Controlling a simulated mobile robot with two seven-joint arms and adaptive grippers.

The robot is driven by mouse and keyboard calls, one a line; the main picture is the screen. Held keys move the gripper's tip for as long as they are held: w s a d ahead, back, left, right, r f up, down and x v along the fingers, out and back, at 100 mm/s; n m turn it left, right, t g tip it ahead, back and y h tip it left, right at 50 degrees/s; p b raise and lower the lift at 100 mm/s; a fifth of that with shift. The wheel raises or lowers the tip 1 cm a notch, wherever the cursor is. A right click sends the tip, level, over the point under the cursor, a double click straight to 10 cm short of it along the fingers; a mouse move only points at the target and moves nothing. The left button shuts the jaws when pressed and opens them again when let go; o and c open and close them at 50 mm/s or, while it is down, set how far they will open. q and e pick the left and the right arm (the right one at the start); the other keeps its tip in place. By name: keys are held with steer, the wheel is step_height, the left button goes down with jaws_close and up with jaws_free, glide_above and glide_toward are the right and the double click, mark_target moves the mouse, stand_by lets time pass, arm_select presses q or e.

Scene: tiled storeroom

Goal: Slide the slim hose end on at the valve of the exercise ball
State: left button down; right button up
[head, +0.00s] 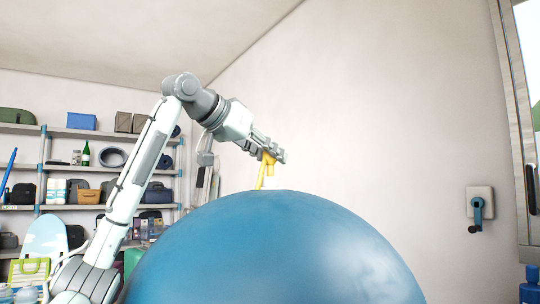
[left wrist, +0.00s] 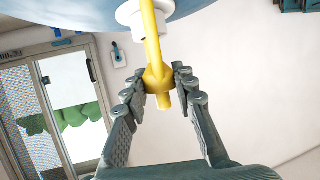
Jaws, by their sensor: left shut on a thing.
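The large blue exercise ball (head: 275,250) fills the lower middle of the head view, and its underside edge shows at the top of the left wrist view (left wrist: 85,10). A white valve (left wrist: 130,16) sits on the ball there. My left gripper (head: 279,155) is above the ball's top, shut on the yellow hose end (head: 268,158). In the left wrist view the fingertips (left wrist: 160,82) clasp the hose end's round yellow hub (left wrist: 158,78). Its slim yellow tube reaches up to the valve and overlaps it; I cannot tell whether it is seated. My right gripper is out of view.
Shelves (head: 105,133) with boxes and bags stand along the left wall. A grey wall box with a blue crank (head: 480,205) is on the right wall beside a framed glass door (head: 515,130). The space above and right of the ball is clear.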

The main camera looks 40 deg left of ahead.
arm_select(q)
steer(key=shift+s+a, duration=0.2)
steer(key=shift+s, duration=0.2)
stand_by(0.7)
stand_by(0.7)
steer(key=shift+s+f+b, duration=0.1)
steer(key=shift+f+b, duration=0.55)
steer(key=shift+f, duration=0.5)
stand_by(0.4)
steer(key=c, duration=1.1)
jaws_free()
steer(key=shift+d, duration=0.1)
steer(key=shift+c, duration=0.2)
steer(key=v, duration=0.6)
steer(key=shift+s+r, duration=0.15)
steer(key=shift+s, duration=0.2)
steer(key=shift+s+a+r, duration=0.2)
steer(key=shift+s+a, duration=0.05)
steer(key=shift+s, duration=0.4)
